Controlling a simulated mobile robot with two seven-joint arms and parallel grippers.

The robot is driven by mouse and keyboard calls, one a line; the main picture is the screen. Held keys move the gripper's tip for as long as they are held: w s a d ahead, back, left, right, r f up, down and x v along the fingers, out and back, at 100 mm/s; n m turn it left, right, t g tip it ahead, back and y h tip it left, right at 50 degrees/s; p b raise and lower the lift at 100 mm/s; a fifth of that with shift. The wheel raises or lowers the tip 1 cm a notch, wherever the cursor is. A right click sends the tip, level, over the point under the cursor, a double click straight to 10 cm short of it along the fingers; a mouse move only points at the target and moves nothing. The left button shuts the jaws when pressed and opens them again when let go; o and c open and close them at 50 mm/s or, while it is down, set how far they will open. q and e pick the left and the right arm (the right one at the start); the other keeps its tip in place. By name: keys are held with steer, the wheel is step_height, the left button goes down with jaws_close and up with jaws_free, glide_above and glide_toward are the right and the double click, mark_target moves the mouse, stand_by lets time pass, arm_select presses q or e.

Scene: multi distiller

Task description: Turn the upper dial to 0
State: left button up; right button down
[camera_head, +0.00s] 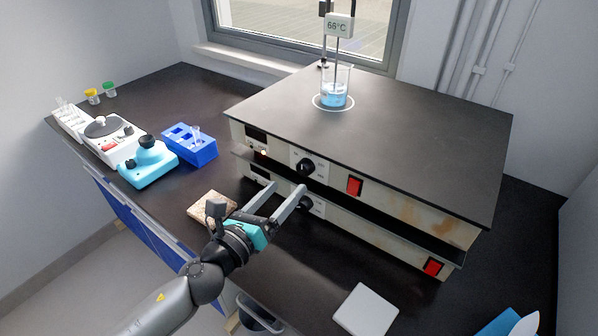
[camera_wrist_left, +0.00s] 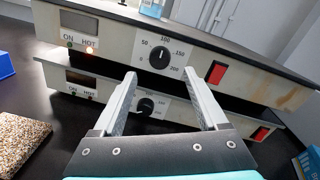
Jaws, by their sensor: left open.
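The upper dial (camera_head: 306,167) is a black round knob on the front of the upper hotplate (camera_head: 400,207). In the left wrist view the upper dial (camera_wrist_left: 159,57) has a printed scale with 50, 100, 150 and 200; its exact setting is too small to tell. The lower dial (camera_wrist_left: 146,105) sits on the unit below. My left gripper (camera_head: 287,186) is open and empty in front of the panels. In the left wrist view the upper dial appears between the fingertips of the left gripper (camera_wrist_left: 159,74), with no clear contact. My right gripper is out of view.
A beaker of blue liquid (camera_head: 334,95) stands on the upper plate under a 66°C display (camera_head: 339,26). Red switches (camera_head: 354,186) sit right of the dials. A blue rack (camera_head: 190,146) and a speckled block (camera_head: 211,207) lie left.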

mark_target(302, 172)
arm_select(q)
steer(key=x, duration=0.6)
steer(key=shift+w+d, duration=0.15)
steer(key=shift+w, duration=0.05)
jaws_close()
stand_by(0.5)
